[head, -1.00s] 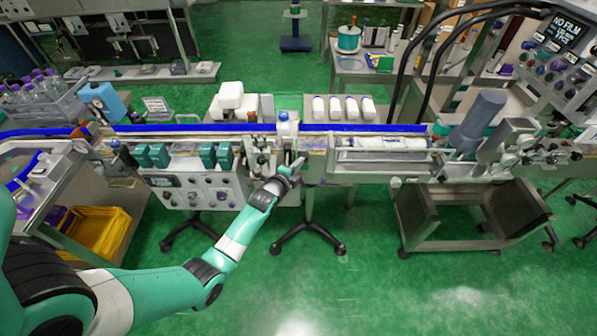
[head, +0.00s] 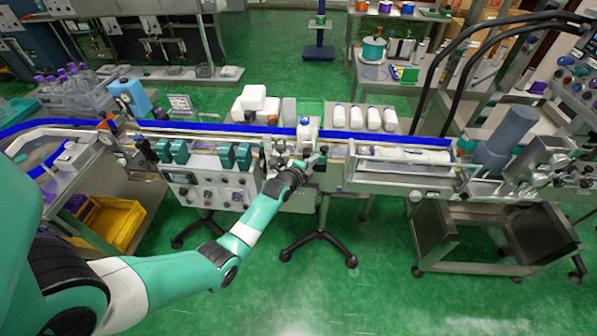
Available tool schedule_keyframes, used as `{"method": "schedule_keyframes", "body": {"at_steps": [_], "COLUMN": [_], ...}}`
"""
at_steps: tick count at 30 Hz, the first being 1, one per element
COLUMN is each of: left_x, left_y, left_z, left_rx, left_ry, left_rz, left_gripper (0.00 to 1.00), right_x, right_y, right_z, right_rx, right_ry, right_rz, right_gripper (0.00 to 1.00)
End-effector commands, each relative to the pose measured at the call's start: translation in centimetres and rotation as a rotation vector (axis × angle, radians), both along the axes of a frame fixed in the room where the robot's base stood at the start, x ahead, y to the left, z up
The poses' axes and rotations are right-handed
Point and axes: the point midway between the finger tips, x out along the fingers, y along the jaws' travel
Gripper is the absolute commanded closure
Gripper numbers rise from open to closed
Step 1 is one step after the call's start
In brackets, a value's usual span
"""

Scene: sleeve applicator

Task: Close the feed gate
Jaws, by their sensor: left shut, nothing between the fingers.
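My left gripper (head: 304,164) is shut and empty at the front edge of the conveyor (head: 225,127), near the middle of the line. It is close to small dark and metal fittings at the feed point, just in front of a white bottle with a blue cap (head: 306,131). The feed gate appears to be among these fittings, but it is small and partly hidden by my gripper. I cannot tell its position or whether my fingers touch it. My right gripper is not in view.
A control panel with knobs (head: 212,192) and green boxes stands left of my gripper. White bottles (head: 372,118) stand behind the belt. Open green floor lies in front.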

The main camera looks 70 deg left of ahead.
Motion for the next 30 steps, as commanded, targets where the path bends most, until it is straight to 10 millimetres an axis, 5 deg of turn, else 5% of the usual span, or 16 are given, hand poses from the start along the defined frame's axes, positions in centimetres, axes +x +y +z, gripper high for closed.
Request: {"method": "schedule_keyframes", "body": {"at_steps": [4,13,30], "left_x": [-2.5,-7.1,-7.2], "left_y": [-2.5,-6.0,-7.0], "left_z": [1.5,2.9,3.1], "left_rx": [0.000,-0.001,0.000], "left_ry": [0.000,0.000,-0.002], "left_rz": [-0.005,-0.005,-0.017], "left_gripper": [1.00,1.00,1.00], "right_x": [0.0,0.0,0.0], "right_y": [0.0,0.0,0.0], "right_z": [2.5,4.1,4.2], "right_rx": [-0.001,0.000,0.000], "right_ry": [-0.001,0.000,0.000], "right_rz": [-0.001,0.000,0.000], "right_gripper": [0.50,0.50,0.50]}}
